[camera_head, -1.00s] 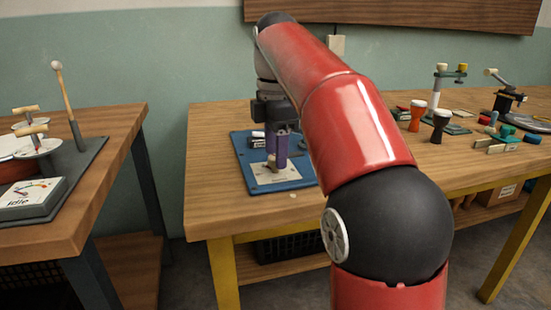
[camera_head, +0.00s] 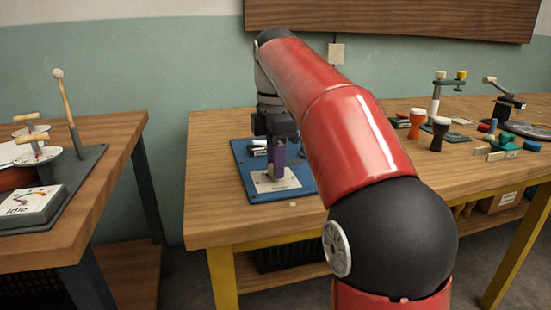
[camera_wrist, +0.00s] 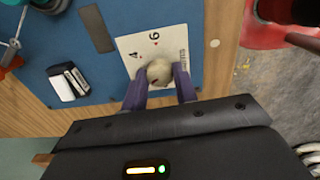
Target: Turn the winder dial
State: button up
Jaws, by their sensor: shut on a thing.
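The winder dial (camera_wrist: 159,70) is a pale, round knob with a dark mark, over a white card (camera_wrist: 127,49) on a blue board (camera_wrist: 105,75). The card carries the numbers 4 and 6 and the word "minutes". My gripper (camera_wrist: 159,80) has its two purple fingers on opposite sides of the knob, shut on it. In the head view my gripper (camera_head: 277,166) points down over the blue board (camera_head: 252,181) and the card (camera_head: 282,184); the knob is hidden there behind the fingers.
A black-and-white block (camera_wrist: 70,83) lies on the board beside the card. Goblet drums (camera_head: 439,133) and small tools stand on the bench (camera_head: 215,190) to the right. A left bench (camera_head: 118,135) holds a gauge box (camera_head: 28,205) reading "Idle" and a lever (camera_head: 68,110).

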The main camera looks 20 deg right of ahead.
jog(key=shift+r, duration=0.1)
jog(key=shift+r+m+p, duration=0.1)
jog(key=shift+m+p, duration=1.05)
jog(key=shift+m, duration=0.05)
jog(key=m+p, duration=0.2)
jog(key=m, duration=0.1)
jog(key=shift+p, duration=0.4)
jog(key=m+p, duration=0.1)
jog(key=m, duration=0.2)
jog(key=shift+a+f+m+p, duration=0.15)
jog(key=shift+m+p, duration=0.3)
jog(key=shift+m, duration=1.05)
jog(key=shift+f, duration=0.1)
jog(key=o, duration=1)
jog(key=shift+c, duration=0.2)
